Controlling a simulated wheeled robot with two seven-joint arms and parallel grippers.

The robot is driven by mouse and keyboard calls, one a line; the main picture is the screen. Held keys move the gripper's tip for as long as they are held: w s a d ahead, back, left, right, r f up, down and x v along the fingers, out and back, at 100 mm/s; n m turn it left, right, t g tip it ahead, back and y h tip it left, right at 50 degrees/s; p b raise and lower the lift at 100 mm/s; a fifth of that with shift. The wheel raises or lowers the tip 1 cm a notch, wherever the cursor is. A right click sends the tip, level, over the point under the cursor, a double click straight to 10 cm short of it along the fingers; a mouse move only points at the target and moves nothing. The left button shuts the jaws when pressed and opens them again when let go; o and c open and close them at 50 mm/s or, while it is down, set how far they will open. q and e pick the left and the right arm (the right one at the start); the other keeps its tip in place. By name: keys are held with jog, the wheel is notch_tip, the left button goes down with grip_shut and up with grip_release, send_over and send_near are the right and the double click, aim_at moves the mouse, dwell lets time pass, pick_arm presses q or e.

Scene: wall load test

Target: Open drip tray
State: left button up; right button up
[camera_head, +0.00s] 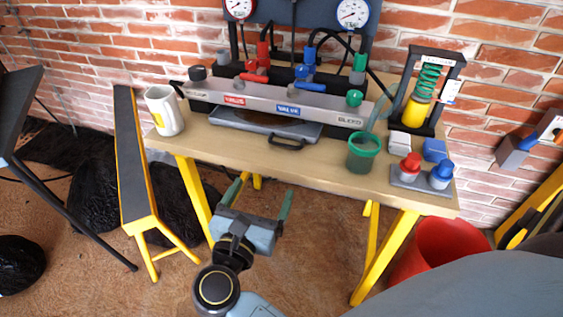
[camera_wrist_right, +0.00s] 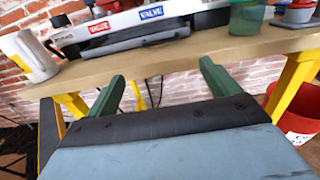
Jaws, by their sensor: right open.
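The drip tray (camera_head: 240,124) is a flat grey tray on the wooden table, under the labelled valve manifold. Its dark handle (camera_head: 286,145) sticks out at the front, near the table edge. In the right wrist view part of the tray (camera_wrist_right: 135,42) shows low under the manifold. My right gripper (camera_head: 262,196) is in front of and below the table edge, apart from the handle. Its two green fingers (camera_wrist_right: 160,88) are spread wide with nothing between them. My left gripper is not in view.
On the table (camera_head: 330,178) stand a white mug (camera_head: 163,111) at the left, a green cup (camera_head: 363,152), and a grey block with red and blue knobs (camera_head: 422,175) at the right. A yellow-legged bench (camera_head: 128,155) stands left. A red bucket (camera_head: 440,250) stands on the floor at right.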

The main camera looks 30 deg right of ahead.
send_near(284, 146)
jog(key=shift+b+x, duration=0.4)
jog(key=shift+x, duration=0.4)
jog(key=x, duration=0.5)
jog(key=shift+w+d+b, duration=0.15)
jog(key=shift+d+b, duration=0.05)
jog(key=shift+b, duration=0.15)
jog(key=shift+w+d, duration=0.3)
jog(key=shift+d, duration=0.1)
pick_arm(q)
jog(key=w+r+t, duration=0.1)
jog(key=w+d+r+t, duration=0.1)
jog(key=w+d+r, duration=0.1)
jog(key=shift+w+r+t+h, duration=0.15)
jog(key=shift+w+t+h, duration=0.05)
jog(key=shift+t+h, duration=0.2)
